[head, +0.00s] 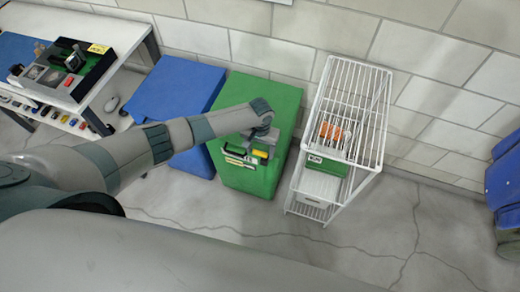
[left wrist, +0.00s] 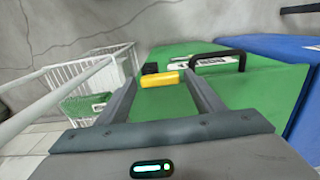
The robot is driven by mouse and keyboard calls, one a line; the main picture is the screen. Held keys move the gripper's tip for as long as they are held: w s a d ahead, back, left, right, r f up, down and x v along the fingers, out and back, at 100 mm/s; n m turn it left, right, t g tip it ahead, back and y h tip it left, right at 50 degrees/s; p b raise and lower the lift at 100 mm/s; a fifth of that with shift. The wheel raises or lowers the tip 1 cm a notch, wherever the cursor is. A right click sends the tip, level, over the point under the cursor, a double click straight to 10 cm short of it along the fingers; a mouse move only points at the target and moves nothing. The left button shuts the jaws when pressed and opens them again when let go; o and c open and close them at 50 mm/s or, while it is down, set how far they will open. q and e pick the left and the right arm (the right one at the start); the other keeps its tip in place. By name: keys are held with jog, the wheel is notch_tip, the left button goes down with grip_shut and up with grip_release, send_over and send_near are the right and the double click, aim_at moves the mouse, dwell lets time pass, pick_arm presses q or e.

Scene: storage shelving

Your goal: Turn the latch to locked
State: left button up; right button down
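The latch is a small yellow bar (head: 260,154) on the front of a green cabinet (head: 250,183), close below my left gripper. In the left wrist view the yellow latch (left wrist: 160,80) lies roughly sideways between and just beyond the fingertips. My left gripper (left wrist: 161,77) is open, one finger on each side of the latch; I cannot tell whether either touches it. In the head view my left gripper (head: 262,134) is small and partly hidden by its wrist. A black handle (left wrist: 222,56) and a white label are beside the latch. My right gripper is not in view.
A blue cabinet (head: 176,92) stands left of the green one. A white wire rack (head: 352,82) with orange items (head: 330,131) stands close on its right. A table (head: 100,97) with a tray is far left. Cracked open floor lies in front.

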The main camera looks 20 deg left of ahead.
pick_arm(q)
jog(key=c, duration=0.7)
jog(key=shift+c, duration=0.2)
jog(key=shift+w+m, duration=0.1)
jog(key=shift+m, duration=0.4)
jog(key=m, duration=0.2)
jog(key=shift+w+d+m, duration=0.1)
jog(key=shift+w+m, duration=0.1)
jog(key=shift+m, duration=0.2)
jog(key=m, duration=0.3)
jog(key=shift+w+d+m, duration=0.15)
jog(key=shift+w+m, duration=0.15)
jog(key=m, duration=0.3)
jog(key=m+b, duration=0.1)
jog(key=m, duration=0.1)
jog(key=shift+w+d, duration=0.25)
jog(key=shift+d, duration=0.1)
jog(key=m, duration=0.2)
jog(key=m+b, duration=0.1)
jog(key=m, duration=0.2)
jog(key=shift+w+d+m, duration=0.1)
jog(key=shift+d+m, duration=0.2)
jog(key=shift+d, duration=0.1)
